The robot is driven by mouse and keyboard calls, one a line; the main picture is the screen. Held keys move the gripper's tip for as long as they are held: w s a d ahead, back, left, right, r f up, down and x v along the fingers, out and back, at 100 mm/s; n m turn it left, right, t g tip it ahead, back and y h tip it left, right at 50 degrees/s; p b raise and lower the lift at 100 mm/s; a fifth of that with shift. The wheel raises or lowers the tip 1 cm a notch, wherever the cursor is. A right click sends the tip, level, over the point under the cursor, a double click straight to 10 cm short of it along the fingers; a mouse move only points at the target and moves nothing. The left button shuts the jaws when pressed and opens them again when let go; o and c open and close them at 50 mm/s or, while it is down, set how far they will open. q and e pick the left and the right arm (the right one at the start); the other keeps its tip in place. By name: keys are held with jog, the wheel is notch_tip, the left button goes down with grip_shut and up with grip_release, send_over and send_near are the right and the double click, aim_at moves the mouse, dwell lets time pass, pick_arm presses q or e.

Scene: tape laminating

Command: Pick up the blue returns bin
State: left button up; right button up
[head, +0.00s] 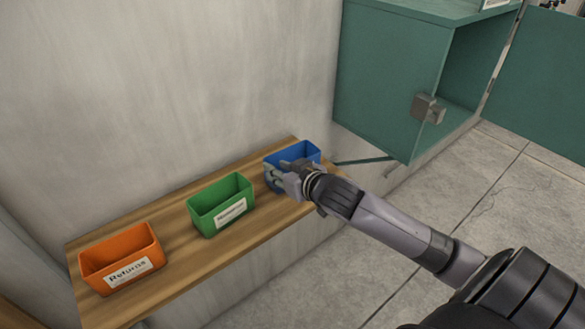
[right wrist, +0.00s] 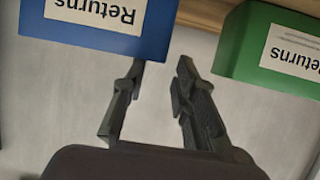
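The blue returns bin (head: 308,152) stands at the far right end of the wooden shelf in the head view, partly covered by my right gripper (head: 278,176). In the right wrist view the blue bin (right wrist: 95,42) shows at the upper left with a white "Returns" label, upside down. My right gripper (right wrist: 160,66) is open, with a clear gap between its fingers and nothing between them. One fingertip overlaps the bin's edge in that view; I cannot tell whether it touches. My left gripper is not in view.
A green bin (head: 221,205) and an orange bin (head: 120,260) stand left of the blue one on the shelf (head: 180,279). The green bin (right wrist: 265,48) is close to the right fingers. A wall runs behind; an open teal cabinet (head: 385,80) is at the right.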

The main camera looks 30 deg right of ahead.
jog(key=p+x, duration=0.1)
jog(key=x, duration=0.4)
jog(key=shift+w+a+f, duration=0.1)
grip_shut()
dwell(0.5)
